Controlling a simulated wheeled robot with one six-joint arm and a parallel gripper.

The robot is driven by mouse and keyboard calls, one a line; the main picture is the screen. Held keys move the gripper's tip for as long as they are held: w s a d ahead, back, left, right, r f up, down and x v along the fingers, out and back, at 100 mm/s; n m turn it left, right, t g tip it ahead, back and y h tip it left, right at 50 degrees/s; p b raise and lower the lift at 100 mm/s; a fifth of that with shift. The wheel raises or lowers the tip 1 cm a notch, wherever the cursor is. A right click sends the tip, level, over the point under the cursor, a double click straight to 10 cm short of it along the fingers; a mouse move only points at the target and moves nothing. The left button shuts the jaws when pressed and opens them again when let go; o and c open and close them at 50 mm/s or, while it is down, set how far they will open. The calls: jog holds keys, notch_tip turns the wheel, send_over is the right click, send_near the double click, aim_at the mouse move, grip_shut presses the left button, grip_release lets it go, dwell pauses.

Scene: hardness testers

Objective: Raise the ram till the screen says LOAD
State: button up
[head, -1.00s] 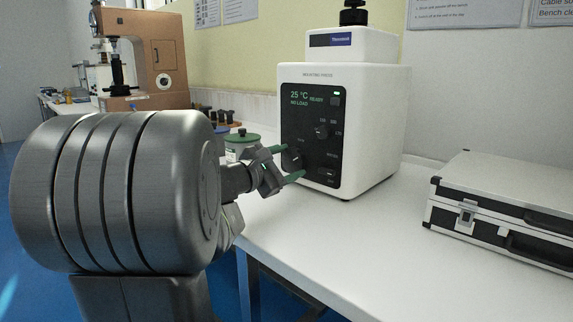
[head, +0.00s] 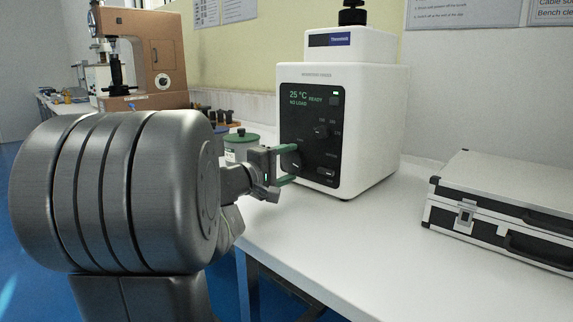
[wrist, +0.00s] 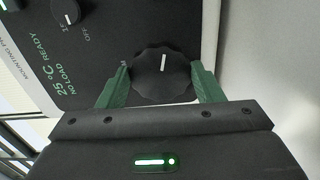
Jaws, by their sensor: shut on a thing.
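The white mounting press (head: 365,130) stands on the bench with a black front panel. Its screen (head: 306,98) reads 25 °C, READY and NO LOAD; the same text shows sideways in the wrist view (wrist: 50,75). My gripper (head: 287,164) is at the panel's lower left. Its green fingers are shut on the large black scalloped knob (wrist: 163,72), one on each side. The knob's white pointer line shows in the wrist view. In the head view the fingers partly hide the knob (head: 293,159). A smaller selector knob (head: 320,131) sits above it to the right.
A silver case (head: 500,205) lies on the white bench (head: 330,235) to the right. A green-lidded container (head: 240,143) stands left of the press, behind my gripper. A brown tester (head: 155,60) stands further back. The bench front is clear.

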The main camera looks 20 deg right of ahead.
jog(key=shift+f+m, duration=0.1)
jog(key=shift+m, duration=0.5)
jog(key=o, duration=1)
jog(key=p+v, duration=0.2)
jog(key=v, duration=1)
jog(key=shift+a+p, duration=0.15)
jog(key=shift+p, duration=0.25)
jog(key=shift+v, duration=0.8)
